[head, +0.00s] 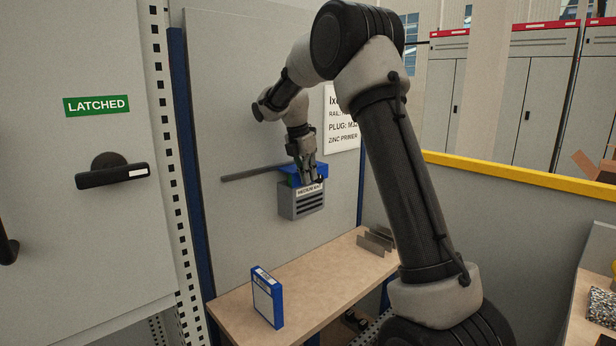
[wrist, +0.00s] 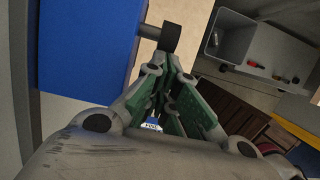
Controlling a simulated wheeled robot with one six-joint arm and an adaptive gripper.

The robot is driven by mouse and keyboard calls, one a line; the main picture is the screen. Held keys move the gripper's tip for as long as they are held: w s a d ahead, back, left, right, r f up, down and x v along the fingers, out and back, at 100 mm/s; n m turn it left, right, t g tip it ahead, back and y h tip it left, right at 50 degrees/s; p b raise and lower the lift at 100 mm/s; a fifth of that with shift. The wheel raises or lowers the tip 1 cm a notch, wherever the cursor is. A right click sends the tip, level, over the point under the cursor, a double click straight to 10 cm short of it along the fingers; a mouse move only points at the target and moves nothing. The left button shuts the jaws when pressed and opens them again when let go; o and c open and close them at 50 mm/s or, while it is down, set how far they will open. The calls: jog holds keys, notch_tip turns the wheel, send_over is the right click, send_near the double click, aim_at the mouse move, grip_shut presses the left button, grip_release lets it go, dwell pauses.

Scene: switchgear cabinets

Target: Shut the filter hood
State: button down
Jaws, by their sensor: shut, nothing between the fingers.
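The grey louvred filter box (head: 302,204) is on the upright panel, with a lettered strip along its top front. A blue part, which looks like its hood (head: 318,168), shows at the top of the box, partly hidden by my gripper. In the wrist view a broad flat blue surface (wrist: 85,45), likely the same hood, fills the upper left, with a short black knob (wrist: 171,38) at its edge. My gripper (head: 311,181) is shut and empty at the box's top front. Its fingertips (wrist: 172,62) appear close to the knob; contact cannot be told. The hood's exact angle is unclear.
A blue-and-white filter cassette (head: 267,298) stands on the wooden bench (head: 325,275) below. A dark bar (head: 250,173) extends left of the box. Thin grey plates (head: 376,240) stand at the bench's back. A cabinet door marked LATCHED (head: 97,105) is at left.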

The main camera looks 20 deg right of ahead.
jog(key=s+a+r, duration=0.2)
jog(key=a+r, duration=0.4)
jog(key=r, duration=0.5)
jog(key=s+f+m+y, duration=0.1)
jog(key=s+f+m, duration=0.65)
jog(key=m, duration=0.35)
jog(key=s+d+m+t+y, duration=0.2)
jog(key=s+m, duration=0.8)
jog(key=s, duration=2.1)
jog(key=shift+s+d+f+m+t, duration=0.15)
jog(key=shift+d+f+m+t, duration=0.2)
jog(key=shift+d+t, duration=0.3)
